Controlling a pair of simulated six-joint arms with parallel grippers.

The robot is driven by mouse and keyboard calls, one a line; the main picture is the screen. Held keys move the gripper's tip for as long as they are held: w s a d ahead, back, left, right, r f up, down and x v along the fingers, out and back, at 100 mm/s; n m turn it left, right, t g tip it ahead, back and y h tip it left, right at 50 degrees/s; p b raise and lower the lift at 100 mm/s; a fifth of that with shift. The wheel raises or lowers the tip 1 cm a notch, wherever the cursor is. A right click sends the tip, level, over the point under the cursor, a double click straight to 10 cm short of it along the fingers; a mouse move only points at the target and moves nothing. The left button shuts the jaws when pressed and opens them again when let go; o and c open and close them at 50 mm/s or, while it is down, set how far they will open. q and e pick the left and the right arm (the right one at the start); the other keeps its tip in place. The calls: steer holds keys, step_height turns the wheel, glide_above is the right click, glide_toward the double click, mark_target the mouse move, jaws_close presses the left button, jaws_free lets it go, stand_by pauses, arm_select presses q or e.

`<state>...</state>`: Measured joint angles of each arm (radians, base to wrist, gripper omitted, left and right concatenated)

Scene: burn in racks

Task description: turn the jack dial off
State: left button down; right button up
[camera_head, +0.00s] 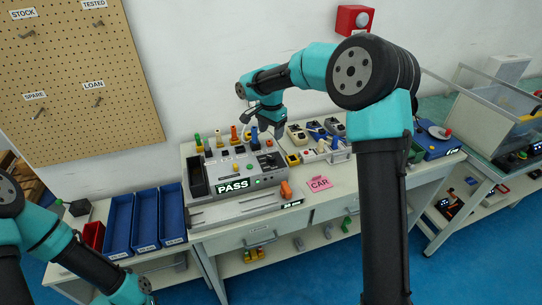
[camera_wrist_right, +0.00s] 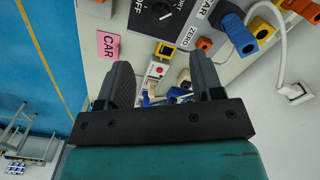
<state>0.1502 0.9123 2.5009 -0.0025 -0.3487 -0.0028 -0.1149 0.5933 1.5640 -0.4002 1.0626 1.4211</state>
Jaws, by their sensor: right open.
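The black jack dial (camera_wrist_right: 155,10) with a white pointer mark shows at the top of the right wrist view, partly cut off by the frame edge. Lettering beside it ends in "ORT"; its full setting cannot be read. In the head view the dial is on the right part of the grey test unit (camera_head: 238,199), too small to read. My right gripper (camera_head: 268,130) hangs above the back right of that unit. In the right wrist view the gripper (camera_wrist_right: 160,65) is open and empty, apart from the dial. My left gripper is out of view; only part of the left arm shows.
Colored plugs (camera_head: 234,135) stand along the unit's back. The unit's display reads PASS (camera_head: 233,186). A pink CAR card (camera_head: 320,183) lies in front. Small meters (camera_head: 297,134) are to the right. Blue bins (camera_head: 146,218) stand left. A ZERO label (camera_wrist_right: 188,37) is near the dial.

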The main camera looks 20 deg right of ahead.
mark_target(271, 157)
step_height(271, 157, down, 12)
steer(key=shift+r, duration=0.2)
stand_by(0.4)
steer(key=c, duration=0.9)
